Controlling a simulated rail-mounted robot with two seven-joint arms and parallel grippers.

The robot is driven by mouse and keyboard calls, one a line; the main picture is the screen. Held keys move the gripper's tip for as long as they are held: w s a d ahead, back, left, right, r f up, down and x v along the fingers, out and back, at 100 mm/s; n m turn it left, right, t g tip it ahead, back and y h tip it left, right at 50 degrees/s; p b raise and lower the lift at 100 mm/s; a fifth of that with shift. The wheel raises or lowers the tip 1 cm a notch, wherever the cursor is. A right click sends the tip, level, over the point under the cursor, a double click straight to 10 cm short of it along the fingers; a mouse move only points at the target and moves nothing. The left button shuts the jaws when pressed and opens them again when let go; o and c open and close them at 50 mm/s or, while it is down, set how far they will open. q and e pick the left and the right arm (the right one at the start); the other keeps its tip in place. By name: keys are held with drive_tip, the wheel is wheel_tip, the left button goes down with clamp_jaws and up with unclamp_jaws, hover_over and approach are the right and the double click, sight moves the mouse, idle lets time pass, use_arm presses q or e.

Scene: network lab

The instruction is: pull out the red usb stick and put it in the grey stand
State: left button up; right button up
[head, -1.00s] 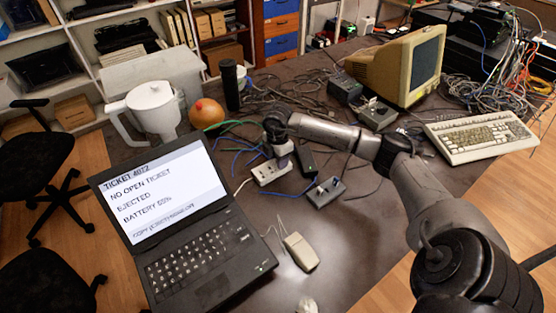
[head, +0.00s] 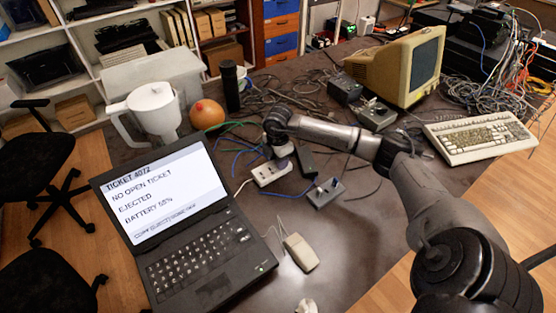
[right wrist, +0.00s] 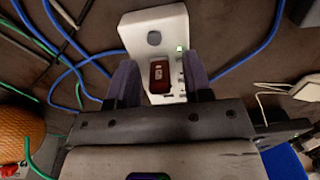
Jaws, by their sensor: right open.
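The red usb stick (right wrist: 159,76) stands in a white hub (right wrist: 153,30) with a small green light, seen from above in the right wrist view. My right gripper (right wrist: 155,82) is open, with its two dark fingers on either side of the stick; I cannot tell whether they touch it. In the head view my right gripper (head: 284,154) points down over the white hub (head: 271,173) and hides the stick. A small grey block (head: 325,193) with small parts on top lies to its right; I cannot tell surely that it is the grey stand. My left gripper is not in view.
An open laptop (head: 200,250) showing "EJECTED" and a mouse (head: 300,252) lie in front. An orange round object (head: 207,114) and a white jug (head: 153,108) stand behind left. Loose cables surround the hub. A monitor (head: 400,70) and keyboard (head: 480,136) are at right.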

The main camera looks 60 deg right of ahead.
drive_tip(key=shift+p, duration=0.35)
idle(0.3)
drive_tip(key=c, duration=0.4)
clamp_jaws()
drive_tip(key=shift+r, duration=0.25)
